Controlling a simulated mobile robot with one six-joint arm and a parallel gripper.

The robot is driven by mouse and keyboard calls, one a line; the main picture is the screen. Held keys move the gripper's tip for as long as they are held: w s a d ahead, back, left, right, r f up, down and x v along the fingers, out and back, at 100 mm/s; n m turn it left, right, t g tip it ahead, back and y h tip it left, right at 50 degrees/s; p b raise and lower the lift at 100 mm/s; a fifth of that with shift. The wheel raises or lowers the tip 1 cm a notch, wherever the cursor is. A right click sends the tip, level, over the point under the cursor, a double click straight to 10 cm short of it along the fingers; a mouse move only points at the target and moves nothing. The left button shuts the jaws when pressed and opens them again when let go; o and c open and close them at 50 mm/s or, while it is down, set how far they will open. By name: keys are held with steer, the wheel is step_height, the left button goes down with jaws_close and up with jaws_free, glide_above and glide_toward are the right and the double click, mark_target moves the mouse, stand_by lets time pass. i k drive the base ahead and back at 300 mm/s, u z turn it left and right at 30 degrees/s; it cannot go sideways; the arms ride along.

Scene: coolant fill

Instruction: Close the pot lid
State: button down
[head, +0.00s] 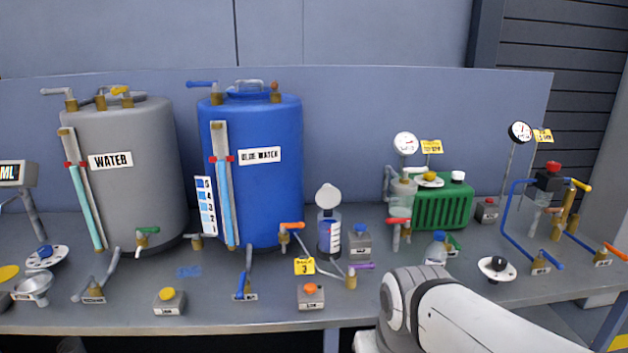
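What is inside the pot is hard to make out. A white link of my arm reaches in from the lower right, well to the right of the pot. My gripper is not in view.
The blue tank (283,175) and grey tank (150,205) stand left.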

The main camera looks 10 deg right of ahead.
mark_target(328, 198)
steer(key=u, duration=0.05)
steer(key=i, duration=1)
steer(key=z, duration=0.05)
